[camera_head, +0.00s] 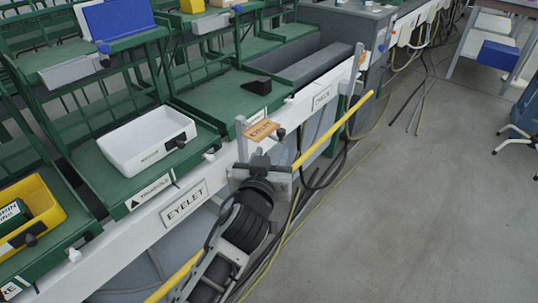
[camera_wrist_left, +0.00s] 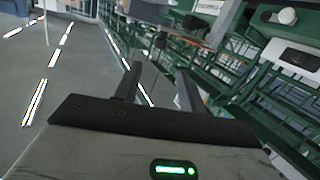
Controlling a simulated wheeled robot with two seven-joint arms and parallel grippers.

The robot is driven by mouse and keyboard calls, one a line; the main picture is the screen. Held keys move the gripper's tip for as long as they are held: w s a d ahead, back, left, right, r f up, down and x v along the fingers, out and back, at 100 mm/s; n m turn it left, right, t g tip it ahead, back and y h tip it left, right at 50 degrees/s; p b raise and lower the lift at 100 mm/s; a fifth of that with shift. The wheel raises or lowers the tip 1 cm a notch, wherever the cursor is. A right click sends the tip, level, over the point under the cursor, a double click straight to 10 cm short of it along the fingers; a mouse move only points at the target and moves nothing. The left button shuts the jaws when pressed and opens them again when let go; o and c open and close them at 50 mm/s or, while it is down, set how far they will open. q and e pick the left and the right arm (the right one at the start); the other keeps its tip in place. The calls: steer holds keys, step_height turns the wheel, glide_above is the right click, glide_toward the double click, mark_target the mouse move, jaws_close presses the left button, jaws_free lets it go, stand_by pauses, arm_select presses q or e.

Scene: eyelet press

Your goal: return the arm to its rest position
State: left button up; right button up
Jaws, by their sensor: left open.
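My left arm comes in from the bottom of the head view, in front of the green bench with the EYELET sign (camera_head: 186,203). My left gripper (camera_head: 272,142) is at the bench's front edge, pointing away from the camera. In the left wrist view its two dark fingers (camera_wrist_left: 157,82) stand apart, with only floor and background between them. The gripper is open and empty. A small wooden plate (camera_head: 261,130) with lettering shows close behind the fingers in the head view; I cannot tell contact. My right gripper is not in view.
A yellow rail (camera_head: 333,127) runs along the bench front, close to my left arm. A white bin (camera_head: 147,139) and a yellow bin (camera_head: 45,196) stand on the bench. Cables (camera_head: 290,225) hang and lie below. Open grey floor (camera_head: 420,220) lies to the right.

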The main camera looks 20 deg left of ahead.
arm_select(q)
steer(key=s+d+f+m+g+h, duration=0.2)
steer(key=s+f+m+g+h, duration=0.3)
steer(key=s+f, duration=1.4)
steer(key=shift+s+d+f+g, duration=0.2)
steer(key=shift+s+f+g, duration=0.05)
steer(key=shift+s+g, duration=0.25)
steer(key=shift+w, duration=0.1)
steer(key=shift+c, duration=0.5)
